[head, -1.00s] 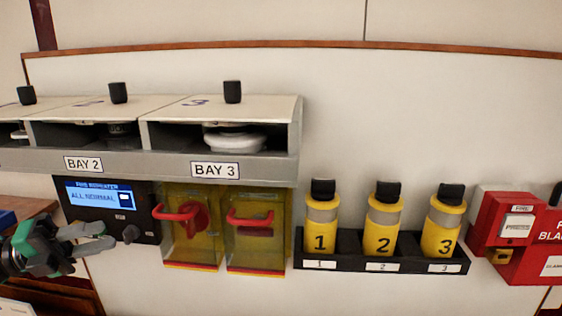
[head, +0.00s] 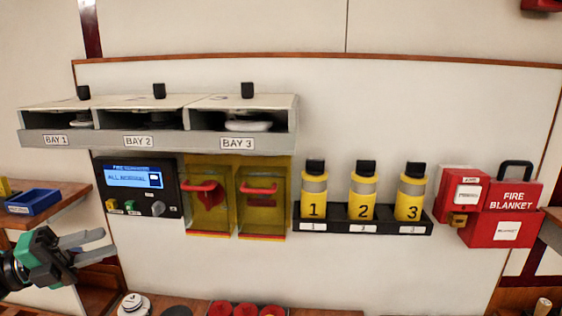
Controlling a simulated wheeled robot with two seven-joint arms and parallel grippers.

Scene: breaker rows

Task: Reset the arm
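My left gripper (head: 92,246) is in the lower left of the head view. Its two grey fingers are parted with nothing between them. It is apart from the fire repeater panel (head: 138,188), which stands above and to its right and reads "ALL NORMAL". My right gripper is out of view.
The three-bay shelf (head: 180,138) is on the wall, with two yellow covers (head: 208,225) with red handles below it. Yellow canisters (head: 363,198) stand in a black rack (head: 322,228). A fire blanket box (head: 510,200) is at right, a blue tray (head: 33,201) at left. Red discs (head: 246,309) lie below.

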